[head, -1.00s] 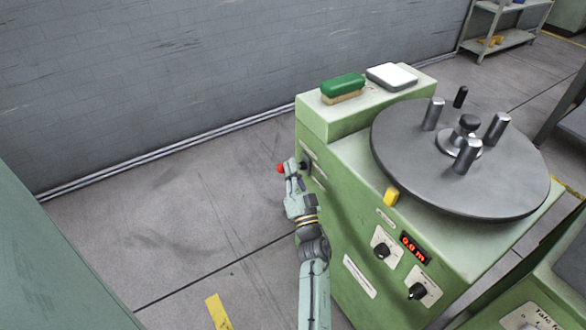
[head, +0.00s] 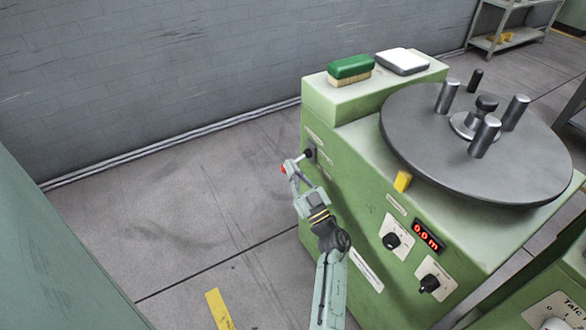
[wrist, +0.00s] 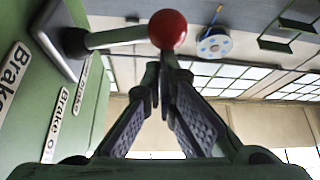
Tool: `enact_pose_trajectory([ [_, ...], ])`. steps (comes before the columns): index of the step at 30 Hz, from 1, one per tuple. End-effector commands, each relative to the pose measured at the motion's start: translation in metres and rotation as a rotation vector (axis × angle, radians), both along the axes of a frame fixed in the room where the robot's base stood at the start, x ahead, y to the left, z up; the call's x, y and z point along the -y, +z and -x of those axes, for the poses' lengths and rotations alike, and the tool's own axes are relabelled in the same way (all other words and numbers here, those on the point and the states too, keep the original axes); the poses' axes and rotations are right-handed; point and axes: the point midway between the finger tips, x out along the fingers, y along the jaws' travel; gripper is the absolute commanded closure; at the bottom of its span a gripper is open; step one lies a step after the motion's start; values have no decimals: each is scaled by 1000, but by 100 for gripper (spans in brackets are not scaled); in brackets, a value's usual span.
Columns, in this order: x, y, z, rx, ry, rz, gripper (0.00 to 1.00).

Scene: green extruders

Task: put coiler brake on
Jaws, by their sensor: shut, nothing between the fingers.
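The brake lever has a red ball knob (wrist: 167,29) on a metal rod (wrist: 118,37) that runs from a dark pivot on the green coiler's side. In the head view the red knob (head: 283,169) sits low and left of the pivot (head: 308,153), partly covered by my gripper (head: 293,168). In the wrist view my gripper (wrist: 163,70) is shut and empty, its fingertips meeting close to the knob. Whether they touch it I cannot tell. Labels starting with "Brake" (wrist: 63,111) are on the panel; their full wording is cut off or unclear.
The coiler's grey disc (head: 420,140) with upright pegs is on top. A green brush (head: 350,68) and a white-topped block (head: 402,61) lie on the raised ledge. Knobs and a red display (head: 426,236) face forward. Floor left of the coiler is clear.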

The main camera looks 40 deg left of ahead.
Motion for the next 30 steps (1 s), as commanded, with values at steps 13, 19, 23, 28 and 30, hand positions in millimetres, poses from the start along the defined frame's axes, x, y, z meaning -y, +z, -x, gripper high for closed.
enact_pose_trajectory([
  [13,0,-9,0,114,0,46,100],
  [19,0,-9,0,117,1,46,100],
  [23,0,-9,0,116,0,46,100],
  [28,-1,-6,0,116,0,46,100],
  [30,-3,-2,0,116,0,46,100],
])
